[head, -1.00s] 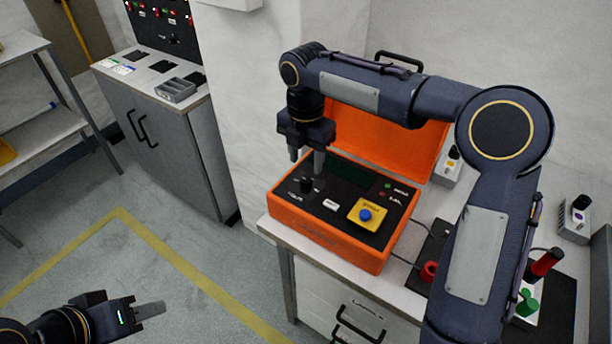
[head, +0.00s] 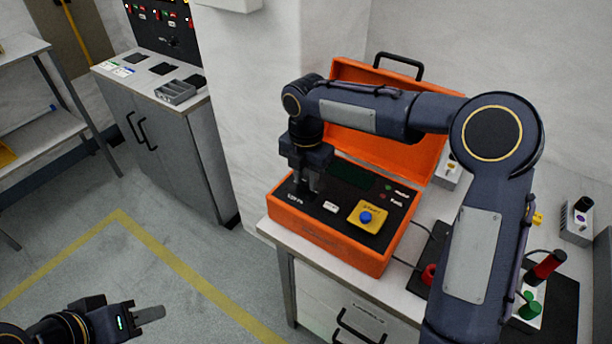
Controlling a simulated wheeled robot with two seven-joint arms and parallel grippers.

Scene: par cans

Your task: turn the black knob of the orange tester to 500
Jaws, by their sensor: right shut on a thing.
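The orange tester (head: 325,243) stands open on the white bench, its lid tilted up behind it. Its black panel carries a yellow block with a blue button (head: 365,215) and a small white label. My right gripper (head: 305,190) points down over the left part of the panel and is shut on the black knob, which its fingers mostly hide. The knob's pointer and most scale marks cannot be read. My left gripper (head: 150,313) is at the lower left over the floor, far from the tester; its finger opening cannot be made out.
Red (head: 546,263) and green (head: 529,306) probe-like items lie on a black mat at the right of the bench. A grey cabinet (head: 165,140) stands at the back left. The floor between is clear, marked with yellow tape.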

